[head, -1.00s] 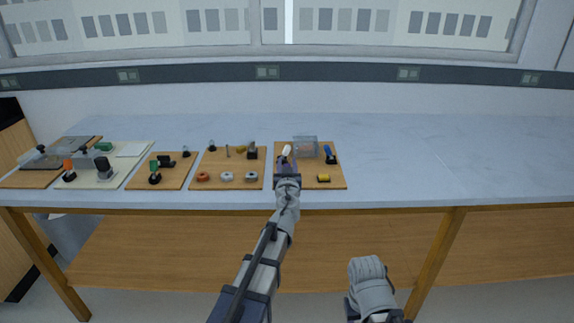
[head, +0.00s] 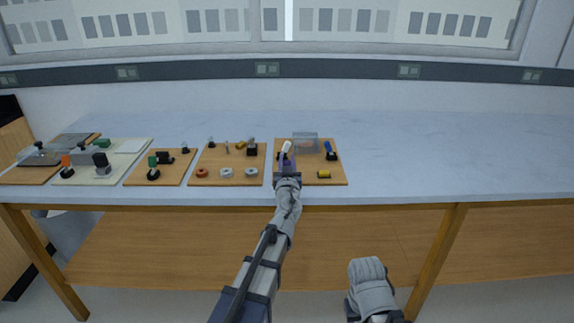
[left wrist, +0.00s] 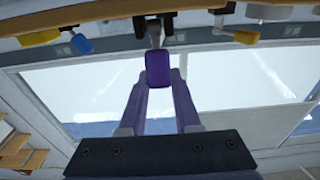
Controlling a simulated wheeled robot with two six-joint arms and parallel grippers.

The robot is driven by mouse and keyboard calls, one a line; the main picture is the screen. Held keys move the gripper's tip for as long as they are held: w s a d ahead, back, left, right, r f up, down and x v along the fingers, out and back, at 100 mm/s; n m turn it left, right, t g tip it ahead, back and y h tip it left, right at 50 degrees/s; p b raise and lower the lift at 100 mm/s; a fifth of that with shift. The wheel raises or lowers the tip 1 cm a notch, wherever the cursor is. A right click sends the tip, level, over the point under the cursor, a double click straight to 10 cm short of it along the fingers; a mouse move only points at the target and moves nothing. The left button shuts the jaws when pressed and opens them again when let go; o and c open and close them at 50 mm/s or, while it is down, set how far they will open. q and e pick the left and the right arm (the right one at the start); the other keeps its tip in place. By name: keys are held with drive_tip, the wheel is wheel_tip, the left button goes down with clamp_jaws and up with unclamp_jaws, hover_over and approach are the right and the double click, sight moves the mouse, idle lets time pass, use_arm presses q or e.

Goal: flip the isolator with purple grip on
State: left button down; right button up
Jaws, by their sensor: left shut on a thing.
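A white handle (head: 287,147) stands just beyond the fingers. A blue-handled switch (head: 330,151) stands to the right.
A clear box (head: 305,143) is at the back of the same board, and a yellow piece (head: 324,174) lies near its front. Several other boards with parts stand to the left. The bench (head: 450,160) is clear to the right.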

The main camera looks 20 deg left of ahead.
use_arm(q)
drive_tip(key=shift+s+f+t+b, duration=0.1)
drive_tip(key=shift+s+t+b, duration=0.1)
drive_tip(key=shift+t+b, duration=0.3)
drive_tip(key=c, duration=0.6)
unclamp_jaws()
drive_tip(key=b+v, duration=0.1)
drive_tip(key=v, duration=0.7)
drive_tip(key=shift+d, duration=0.1)
drive_tip(key=shift+w, duration=0.1)
